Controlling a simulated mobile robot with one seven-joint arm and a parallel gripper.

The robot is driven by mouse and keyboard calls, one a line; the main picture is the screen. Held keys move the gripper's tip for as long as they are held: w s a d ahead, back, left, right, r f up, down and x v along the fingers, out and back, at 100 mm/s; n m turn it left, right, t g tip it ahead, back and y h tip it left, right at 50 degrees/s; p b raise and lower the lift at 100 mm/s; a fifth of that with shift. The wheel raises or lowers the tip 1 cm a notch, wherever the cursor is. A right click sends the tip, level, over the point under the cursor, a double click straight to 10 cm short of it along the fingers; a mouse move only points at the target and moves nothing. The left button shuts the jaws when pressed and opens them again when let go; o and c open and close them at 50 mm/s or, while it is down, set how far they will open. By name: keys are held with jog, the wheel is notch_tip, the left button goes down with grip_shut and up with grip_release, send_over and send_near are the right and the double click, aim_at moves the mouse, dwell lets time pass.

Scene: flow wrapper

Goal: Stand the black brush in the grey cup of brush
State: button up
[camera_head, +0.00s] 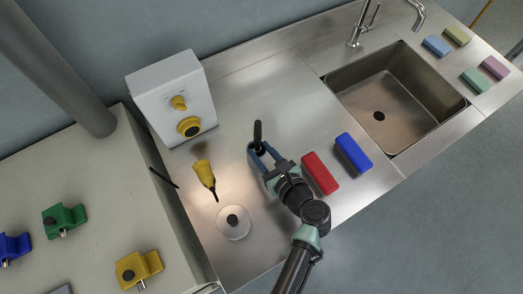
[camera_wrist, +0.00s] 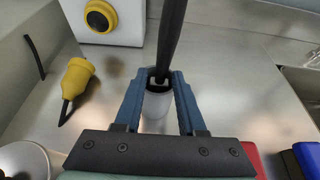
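The black brush (camera_head: 257,131) is about upright, with its handle pointing up. Its handle (camera_wrist: 171,30) runs up out of the top of the wrist view. My gripper (camera_wrist: 161,77) has its blue fingers on both sides of the brush's lower end, against a dark block there. In the head view my gripper (camera_head: 261,151) is near the middle of the steel counter.
A yellow tool (camera_head: 205,174) and a round pale dish (camera_head: 233,230) lie to the left. A white box with yellow knobs (camera_head: 160,92) stands behind. Red (camera_head: 320,173) and blue (camera_head: 353,153) blocks lie close on the right, before the sink (camera_head: 400,105).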

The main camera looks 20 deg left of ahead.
jog(key=shift+s+d+f, duration=0.1)
jog(key=shift+s+f, duration=0.3)
jog(key=r+b+v, duration=0.1)
jog(key=v, duration=1.1)
jog(key=shift+d, duration=0.25)
jog(key=shift+w+r, duration=0.15)
jog(key=w+r+n+t+h, duration=0.45)
jog(key=w+r+n, duration=0.8)
jog(key=r, duration=0.55)
jog(key=w+d+r+n+t+h, duration=0.2)
jog(key=w+r+n+t, duration=0.15)
jog(key=r, duration=0.95)
jog(key=s+r+n+t+h, duration=0.1)
jog(key=s+r+n+t, duration=0.2)
jog(key=r, duration=0.7)
jog(key=s+r+n+t+h, duration=0.2)
jog(key=s+r+n+t, duration=0.1)
jog(key=r, duration=0.7)
jog(key=s+r+n+t+h, duration=0.1)
jog(key=s+r+n+t, duration=0.2)
jog(key=r, duration=0.8)
jog(key=s+t, duration=0.2)
jog(key=s, duration=0.1)
jog(key=shift+s+d+n, duration=0.25)
jog(key=shift+d+n, duration=0.05)
